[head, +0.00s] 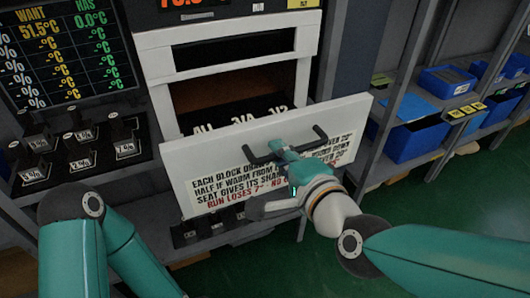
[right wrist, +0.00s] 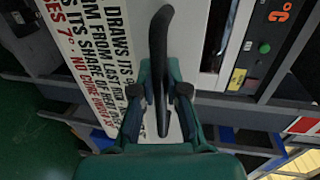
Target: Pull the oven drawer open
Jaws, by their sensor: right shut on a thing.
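The oven drawer's white front panel (head: 205,165) with black and red lettering stands out in front of the white oven housing (head: 155,62) in the head view. My left gripper is out of view; only my left arm shows.
Shelves with blue bins (head: 410,140) stand at the right. Small labelled blocks (head: 80,158) sit on a dark shelf at the left, under a temperature board (head: 70,55). Green floor (head: 470,200) is clear at the right.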

